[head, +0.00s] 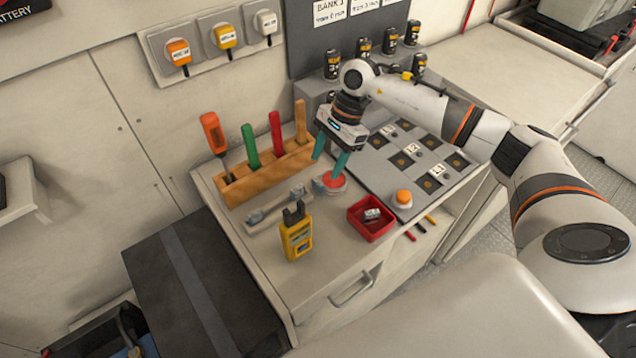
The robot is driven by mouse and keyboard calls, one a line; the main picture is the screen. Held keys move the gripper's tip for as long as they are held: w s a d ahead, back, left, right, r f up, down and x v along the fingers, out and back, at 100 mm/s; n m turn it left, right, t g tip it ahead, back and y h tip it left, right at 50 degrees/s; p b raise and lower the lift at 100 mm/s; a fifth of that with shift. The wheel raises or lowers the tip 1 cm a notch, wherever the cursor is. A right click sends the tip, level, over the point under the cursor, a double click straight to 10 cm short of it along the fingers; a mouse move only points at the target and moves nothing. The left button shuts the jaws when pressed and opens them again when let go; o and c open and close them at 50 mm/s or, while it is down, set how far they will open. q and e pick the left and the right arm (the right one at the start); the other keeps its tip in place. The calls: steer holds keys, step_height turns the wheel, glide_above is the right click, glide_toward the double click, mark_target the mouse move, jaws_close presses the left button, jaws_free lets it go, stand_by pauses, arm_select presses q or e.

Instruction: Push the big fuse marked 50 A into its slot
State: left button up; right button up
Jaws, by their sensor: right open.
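My right gripper (330,166), with teal fingers, is open and points down over the bench top. Its fingertips are just above or beside a round grey piece with a red top (333,181); I cannot tell whether they touch it. A long grey holder with metal clips (277,207) lies left of the gripper, in front of the tool rack. A small pale labelled block (372,214) lies in a red tray (371,229) at the bench's front right. No 50 A mark is readable, so I cannot tell which piece is the big fuse. My left gripper is not in view.
A wooden rack (262,180) with several upright tools stands at the back left. A yellow meter (297,239) stands near the front. A grey panel with dark squares (385,150) and an orange button (403,196) are at right. Batteries (363,47) stand behind my right arm.

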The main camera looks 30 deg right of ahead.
mark_target(318, 187)
steer(key=shift+a+f+p, duration=0.15)
steer(key=shift+f+p, duration=0.2)
steer(key=p+x, duration=0.1)
steer(key=x, duration=0.2)
steer(key=shift+f, duration=0.35)
steer(key=shift+a+f, duration=0.15)
steer(key=shift+f, duration=0.15)
steer(key=shift+c, duration=0.4)
steer(key=c, duration=1)
